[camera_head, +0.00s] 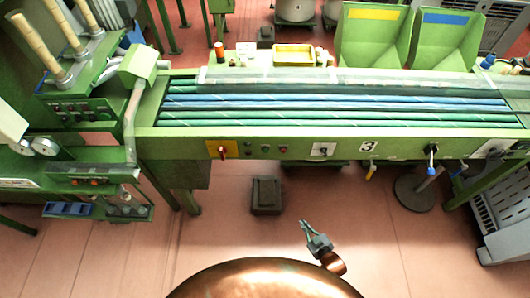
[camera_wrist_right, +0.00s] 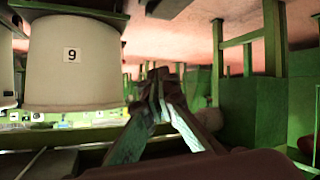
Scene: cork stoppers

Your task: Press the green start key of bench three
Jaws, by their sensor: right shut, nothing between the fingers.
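Bench three (camera_head: 320,131) is a long green bench with a white "3" plate (camera_head: 368,146) on its front rail. A small dark green key (camera_head: 265,148) shows on that rail, left of a red key (camera_head: 283,149); its exact shade is hard to tell at this size. My right gripper (camera_head: 306,228) is below and in front of the rail, well apart from the keys, shut and empty. Its fingers (camera_wrist_right: 158,80) also show in the right wrist view, where the keys are not recognisable. My left gripper is not in view.
A red rotary switch on a yellow plate (camera_head: 222,150) sits left of the keys. A dark box (camera_head: 266,194) stands on the floor under the bench. A lever with a blue end (camera_head: 432,158) sticks out at right. A white container marked 9 (camera_wrist_right: 72,65) fills the wrist view's upper left.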

